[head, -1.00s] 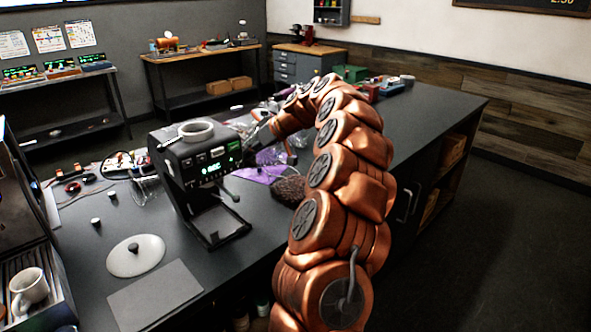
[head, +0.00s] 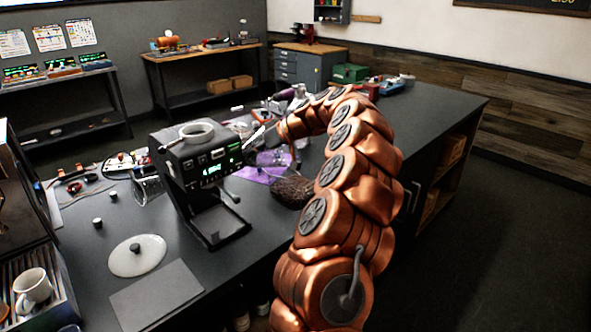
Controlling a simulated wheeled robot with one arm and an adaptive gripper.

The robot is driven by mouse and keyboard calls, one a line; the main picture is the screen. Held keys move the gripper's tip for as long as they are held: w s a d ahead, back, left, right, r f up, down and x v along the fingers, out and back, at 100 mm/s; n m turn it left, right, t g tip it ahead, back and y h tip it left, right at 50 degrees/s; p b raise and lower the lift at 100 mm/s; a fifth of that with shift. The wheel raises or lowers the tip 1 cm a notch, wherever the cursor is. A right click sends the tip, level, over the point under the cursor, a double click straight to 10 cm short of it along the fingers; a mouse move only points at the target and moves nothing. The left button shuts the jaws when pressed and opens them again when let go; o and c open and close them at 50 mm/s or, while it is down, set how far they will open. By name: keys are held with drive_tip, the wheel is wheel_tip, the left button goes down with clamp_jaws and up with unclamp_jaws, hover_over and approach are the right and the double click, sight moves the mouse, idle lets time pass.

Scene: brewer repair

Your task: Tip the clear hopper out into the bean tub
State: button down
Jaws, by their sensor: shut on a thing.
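The bean tub (head: 291,192), dark and round with brown beans showing, stands on the bench right of the black brewer, partly hidden by my arm. My gripper (head: 259,146) is behind the brewer's right side, small and partly hidden. It is shut on what looks like the clear hopper (head: 275,157), a see-through shape in front of the purple mat (head: 257,172). The hopper's outline is faint, and its exact tilt and contents cannot be told. It appears beyond the tub, a little to its left in the picture.
The black brewer (head: 197,167) with an open round top stands close left of my gripper. A white round lid (head: 137,256) and a grey mat (head: 157,296) lie at the front left. Small parts clutter the bench behind. The bench's far right is mostly clear.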

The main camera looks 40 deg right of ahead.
drive_tip(key=shift+s+d+r+t+y+p, duration=0.2)
drive_tip(key=shift+r+t+y+p, duration=0.15)
drive_tip(key=shift+r+p, duration=0.2)
drive_tip(key=shift+d+f, duration=0.1)
drive_tip(key=shift+f, duration=0.05)
drive_tip(key=shift+s+d+r+t+b, duration=0.25)
drive_tip(key=shift+d+b, duration=0.2)
drive_tip(key=shift+b, duration=0.25)
drive_tip(key=shift+s+y, duration=0.2)
drive_tip(key=shift+y, duration=0.05)
drive_tip(key=shift+s+d+r+b, duration=0.1)
drive_tip(key=shift+r+b, duration=0.05)
drive_tip(key=shift+b, duration=0.2)
drive_tip(key=shift+s+d+r+t+y+b, duration=0.2)
drive_tip(key=shift+s+d+t+y+b, duration=0.1)
drive_tip(key=shift+d+t, duration=0.15)
drive_tip(key=shift+r, duration=0.1)
drive_tip(key=shift+s+d+r+m+t+y+b, duration=0.4)
drive_tip(key=shift+t+y+b, duration=0.15)
drive_tip(key=shift+b, duration=0.2)
drive_tip(key=shift+s+d+r+t+y+b, duration=0.45)
drive_tip(key=shift+s+d+t, duration=0.1)
drive_tip(key=shift+d+t, duration=0.1)
